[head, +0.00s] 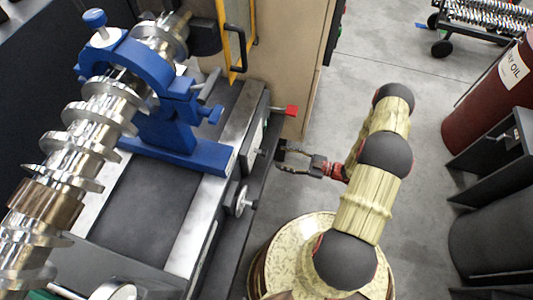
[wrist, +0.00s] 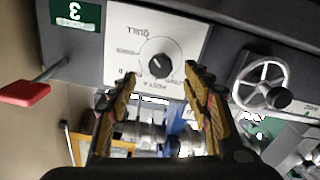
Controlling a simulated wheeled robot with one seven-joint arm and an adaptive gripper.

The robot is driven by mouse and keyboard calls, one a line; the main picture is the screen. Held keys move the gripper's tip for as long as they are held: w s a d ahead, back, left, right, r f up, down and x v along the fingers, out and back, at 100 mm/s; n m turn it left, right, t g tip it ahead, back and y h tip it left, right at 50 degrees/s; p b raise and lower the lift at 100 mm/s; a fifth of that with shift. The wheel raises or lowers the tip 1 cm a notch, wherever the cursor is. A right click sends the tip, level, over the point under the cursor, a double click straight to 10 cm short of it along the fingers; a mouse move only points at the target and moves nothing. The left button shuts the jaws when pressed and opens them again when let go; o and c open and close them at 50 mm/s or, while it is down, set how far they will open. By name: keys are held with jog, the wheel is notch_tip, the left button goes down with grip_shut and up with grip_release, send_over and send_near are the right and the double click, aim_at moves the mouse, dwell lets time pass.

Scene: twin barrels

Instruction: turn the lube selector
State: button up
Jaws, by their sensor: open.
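The lube selector appears to be the black round knob (wrist: 156,68) on a white dial plate (wrist: 190,25) with printed marks, upside down in the wrist view. In the head view my gripper (head: 281,159) is beside the machine's front panel, and the knob cannot be made out clearly there.
A red-tipped lever (wrist: 24,92) is left of the plate in the wrist view, and a handwheel (wrist: 262,80) is to its right. Red and black barrels (head: 490,105) stand right; grey floor lies between.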

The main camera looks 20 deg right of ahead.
aim_at(266, 153)
jog(key=shift+m, duration=0.3)
jog(key=b+x, duration=0.1)
jog(key=x, duration=0.7)
jog(key=shift+s, duration=0.1)
jog(key=shift+c, duration=0.7)
jog(key=c, duration=1)
